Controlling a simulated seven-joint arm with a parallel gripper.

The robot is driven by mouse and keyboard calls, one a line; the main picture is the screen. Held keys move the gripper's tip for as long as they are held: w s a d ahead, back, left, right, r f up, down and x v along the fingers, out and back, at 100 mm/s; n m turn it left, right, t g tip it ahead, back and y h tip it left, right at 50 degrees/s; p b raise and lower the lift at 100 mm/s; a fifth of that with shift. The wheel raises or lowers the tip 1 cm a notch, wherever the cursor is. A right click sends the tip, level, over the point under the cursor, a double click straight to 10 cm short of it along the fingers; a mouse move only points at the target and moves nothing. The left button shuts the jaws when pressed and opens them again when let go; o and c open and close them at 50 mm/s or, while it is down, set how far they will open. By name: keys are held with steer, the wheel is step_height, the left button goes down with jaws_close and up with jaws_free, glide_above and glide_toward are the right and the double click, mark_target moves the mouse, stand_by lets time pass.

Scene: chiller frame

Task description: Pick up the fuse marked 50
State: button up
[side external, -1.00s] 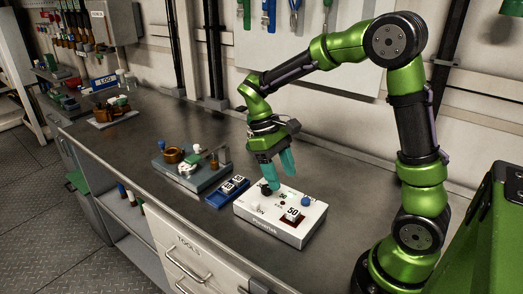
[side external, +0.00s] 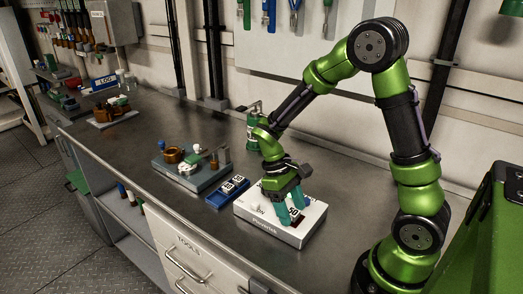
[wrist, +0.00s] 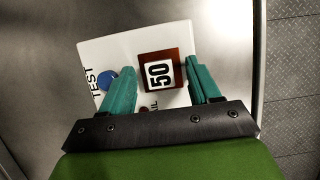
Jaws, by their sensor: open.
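My gripper is open, with a finger on either side of the fuse's line. In the side view, my gripper (side external: 290,218) is low over the white box (side external: 268,231), and its fingers partly hide the fuse (side external: 298,217). I cannot tell whether a finger touches the fuse.
A blue tray (side external: 213,201) with small marked blocks stands left of the box. A grey fixture (side external: 193,176) with copper and white parts is farther left. A blue knob (wrist: 108,80) is near the left finger.

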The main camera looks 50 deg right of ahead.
jaws_close()
steer(key=shift+r, duration=0.1)
